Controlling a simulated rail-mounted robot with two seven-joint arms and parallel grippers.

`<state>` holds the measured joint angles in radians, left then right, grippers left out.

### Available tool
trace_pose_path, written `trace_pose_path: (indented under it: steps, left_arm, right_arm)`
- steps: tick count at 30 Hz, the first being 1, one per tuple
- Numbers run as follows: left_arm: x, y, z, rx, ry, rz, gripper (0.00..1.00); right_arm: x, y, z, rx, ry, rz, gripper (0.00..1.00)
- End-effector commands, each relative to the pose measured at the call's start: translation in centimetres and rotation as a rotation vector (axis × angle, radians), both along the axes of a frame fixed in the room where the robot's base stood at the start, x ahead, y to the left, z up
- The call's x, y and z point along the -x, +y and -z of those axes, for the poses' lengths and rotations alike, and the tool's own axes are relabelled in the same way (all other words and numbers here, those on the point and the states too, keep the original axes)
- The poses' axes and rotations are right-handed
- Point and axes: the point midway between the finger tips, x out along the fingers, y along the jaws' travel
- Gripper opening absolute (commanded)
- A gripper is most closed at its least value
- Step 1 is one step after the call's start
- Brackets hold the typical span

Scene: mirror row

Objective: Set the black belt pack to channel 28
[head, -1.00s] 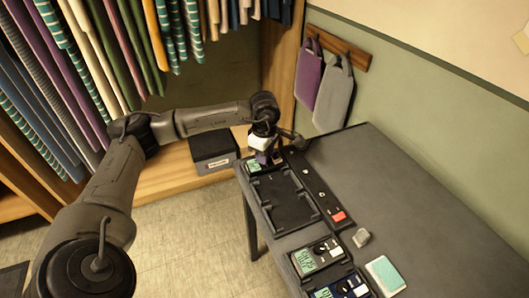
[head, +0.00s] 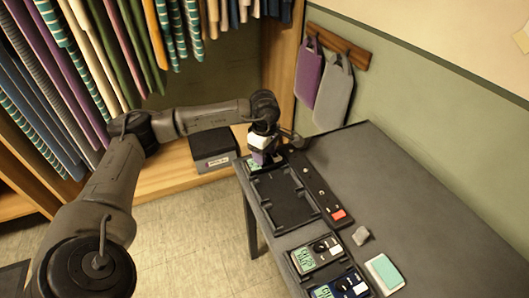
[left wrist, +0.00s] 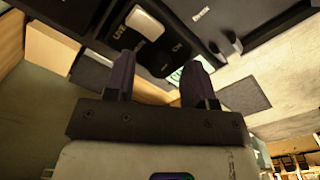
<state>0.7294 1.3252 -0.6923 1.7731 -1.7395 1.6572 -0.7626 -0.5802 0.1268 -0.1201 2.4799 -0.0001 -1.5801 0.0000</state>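A black belt pack with a green screen (head: 255,165) lies at the far left end of the table, partly hidden by my left gripper (head: 262,158). In the left wrist view the black pack (left wrist: 160,55) shows a white knob and white lettering; its green screen is partly behind a finger. My left gripper's two dark fingers (left wrist: 160,80) are apart, with nothing seen held between them, close to the pack. Whether they touch it I cannot tell. Another dark pack (head: 303,261) with a screen and knob lies at the near end. My right gripper is not in view.
A dark tray frame (head: 262,208) lies between the packs, beside a black strip with a red switch (head: 339,215). A navy pack (head: 325,293), a grey lump (head: 361,236) and a teal-topped block (head: 385,272) are near. The table's right side (head: 420,210) is clear.

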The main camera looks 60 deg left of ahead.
Motion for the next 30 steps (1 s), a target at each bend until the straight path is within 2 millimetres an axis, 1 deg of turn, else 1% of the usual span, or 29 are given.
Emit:
trace_pose_path:
  steps: [7, 11, 14, 24, 30]
  left_arm:
    - [0.0, 0.0, -0.1, 0.0, 0.0, 0.0, 0.5]
    - [0.0, 0.0, -1.1, 0.0, -0.001, 0.0, 0.5]
    - [-0.1, 0.0, -2.7, -0.001, -0.004, 0.0, 0.5]
    - [-0.1, 0.0, -9.4, 0.0, -0.004, 0.0, 0.5]
    - [0.0, 0.0, -12.2, 0.001, -0.002, 0.0, 0.5]
  right_arm:
    - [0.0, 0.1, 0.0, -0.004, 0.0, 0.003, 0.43]
    - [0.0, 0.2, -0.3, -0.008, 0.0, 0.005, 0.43]
    - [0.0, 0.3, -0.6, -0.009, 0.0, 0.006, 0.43]
    - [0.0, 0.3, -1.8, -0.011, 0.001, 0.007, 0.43]
    - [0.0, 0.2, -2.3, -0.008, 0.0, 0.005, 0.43]
